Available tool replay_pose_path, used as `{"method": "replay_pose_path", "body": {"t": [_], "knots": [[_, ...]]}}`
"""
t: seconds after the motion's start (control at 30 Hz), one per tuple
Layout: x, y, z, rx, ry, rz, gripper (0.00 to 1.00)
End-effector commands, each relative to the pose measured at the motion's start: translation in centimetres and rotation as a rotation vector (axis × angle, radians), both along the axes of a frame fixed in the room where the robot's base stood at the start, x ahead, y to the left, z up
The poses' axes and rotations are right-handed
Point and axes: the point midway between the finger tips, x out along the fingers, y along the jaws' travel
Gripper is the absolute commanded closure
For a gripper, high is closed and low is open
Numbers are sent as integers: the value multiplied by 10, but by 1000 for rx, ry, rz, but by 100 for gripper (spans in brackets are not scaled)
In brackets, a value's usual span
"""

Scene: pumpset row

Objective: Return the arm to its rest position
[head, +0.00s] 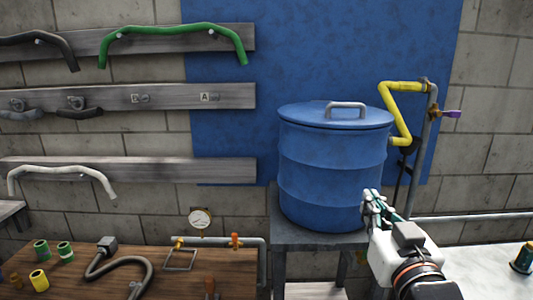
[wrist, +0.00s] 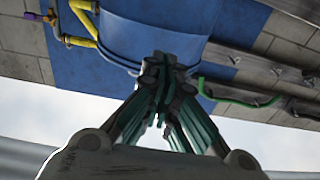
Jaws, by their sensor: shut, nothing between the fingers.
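My gripper (head: 369,196) is at the right of the head view, in front of the lower right side of the blue barrel (head: 330,165). Its fingers are shut and empty. In the wrist view my gripper (wrist: 163,58) points up the picture with its teal fingers together. The blue barrel (wrist: 150,30) shows beyond the fingertips there, upside down. I cannot tell whether the fingers touch the barrel.
A yellow pipe (head: 397,88) with a purple-handled valve (head: 450,114) is right of the barrel. The barrel stands on a grey stand (head: 290,236). Wall rails hold hoses, including a green one (head: 170,30). A wooden bench (head: 60,282) at lower left carries a grey hose (head: 140,262) and small cylinders.

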Motion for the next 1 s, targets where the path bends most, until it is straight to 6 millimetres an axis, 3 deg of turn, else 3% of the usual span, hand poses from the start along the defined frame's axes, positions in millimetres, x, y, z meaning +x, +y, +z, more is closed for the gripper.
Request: {"method": "replay_pose_path", "body": {"t": [0.03, 0.17, 0.3, 0.43, 0.5, 0.63, 1.0], "knots": [[1, 0, -30, -1, 69, 1, 100], [-5, -1, -108, -3, 306, 1, 100], [-28, -3, -194, -5, 590, -3, 100], [-58, -5, -250, -4, 808, -9, 100], [-73, -6, -269, -5, 894, -12, 100], [-90, -7, -287, -4, 990, -16, 100], [-94, -7, -289, -3, 1008, -17, 100]]}}
